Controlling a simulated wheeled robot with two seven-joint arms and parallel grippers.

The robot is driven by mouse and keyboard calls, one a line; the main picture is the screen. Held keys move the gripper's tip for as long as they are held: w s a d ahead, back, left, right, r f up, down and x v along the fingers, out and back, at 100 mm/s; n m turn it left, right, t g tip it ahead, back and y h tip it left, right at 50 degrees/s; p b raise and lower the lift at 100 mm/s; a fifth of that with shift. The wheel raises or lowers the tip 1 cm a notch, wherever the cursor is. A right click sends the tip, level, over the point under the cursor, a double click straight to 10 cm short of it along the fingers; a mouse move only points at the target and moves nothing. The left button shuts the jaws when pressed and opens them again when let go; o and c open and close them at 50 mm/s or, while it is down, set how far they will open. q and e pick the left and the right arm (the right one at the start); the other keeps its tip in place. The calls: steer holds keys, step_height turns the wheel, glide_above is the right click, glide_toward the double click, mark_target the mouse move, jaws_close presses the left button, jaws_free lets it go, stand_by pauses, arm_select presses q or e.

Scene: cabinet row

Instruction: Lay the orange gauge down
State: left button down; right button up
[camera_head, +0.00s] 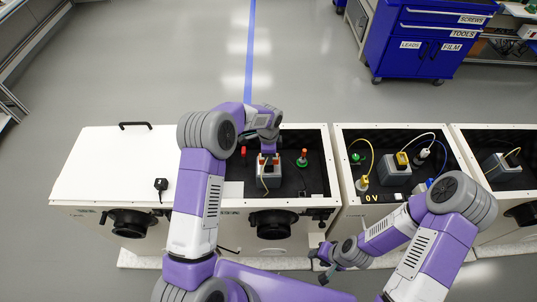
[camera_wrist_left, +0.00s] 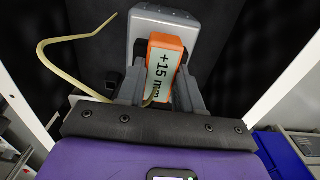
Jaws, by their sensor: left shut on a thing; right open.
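The orange gauge (camera_wrist_left: 165,48) with a "+15 mm" label sits between the fingers of my left gripper (camera_wrist_left: 160,88) in the left wrist view. The gripper is shut on it. A grey box (camera_wrist_left: 190,18) is right behind the gauge; I cannot tell whether they touch. In the head view my left gripper (camera_head: 268,150) is over the grey box (camera_head: 271,180) inside the open black-lined cabinet, and the gauge is mostly hidden there. My right gripper (camera_head: 324,265) is open and empty, low in front of the cabinets.
Red-topped posts (camera_head: 302,158) stand beside the box in the same bay. A pale wire (camera_wrist_left: 62,80) curves near my left gripper. The white closed lid (camera_head: 105,165) is to the left. The right bay (camera_head: 376,150) holds another box and wires. A blue tool cabinet (camera_head: 420,48) stands behind.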

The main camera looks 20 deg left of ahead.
arm_select(q)
steer(key=c, duration=0.7)
jaws_free()
steer(key=shift+f, duration=0.1)
steer(key=shift+o, duration=0.2)
